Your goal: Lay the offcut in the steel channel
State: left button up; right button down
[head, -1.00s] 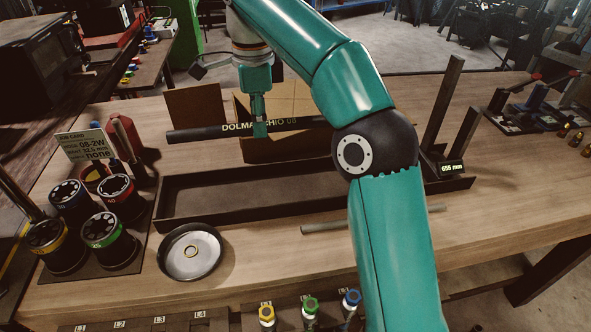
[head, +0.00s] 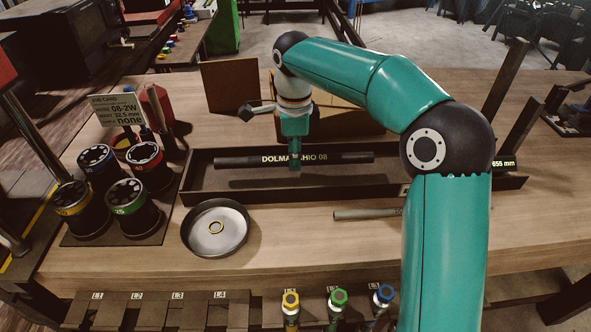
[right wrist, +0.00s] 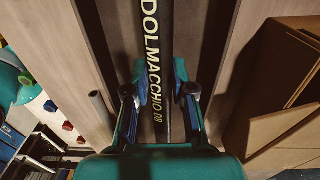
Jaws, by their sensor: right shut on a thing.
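The offcut (head: 235,160), a straight black hose piece lettered DOLMACCHIO 08, lies level across the head view. My right gripper (head: 295,165) comes down from above and is shut on it near its middle. In the right wrist view the offcut (right wrist: 153,55) runs between the two fingers (right wrist: 160,82). The steel channel (head: 215,192) is a long, dark, open trough on the bench. The offcut is lined up along it, inside its outline; I cannot tell whether it touches the floor. My left gripper is not in view.
A round metal dish (head: 216,243) and a grey rod (head: 365,214) lie in front of the channel. Coloured die cups (head: 133,208) and a job card (head: 118,108) stand at left. A cardboard panel (head: 232,87) stands behind. Dark uprights (head: 505,80) rise at the right end.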

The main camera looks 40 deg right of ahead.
aim_at(295, 178)
jog(key=shift+f, duration=1.95)
jog(key=c, duration=1)
grip_release()
jog(key=shift+s, duration=0.1)
notch_tip(295, 178, up, 12)
jog(key=shift+r+p, duration=0.1)
jog(key=shift+p, duration=0.75)
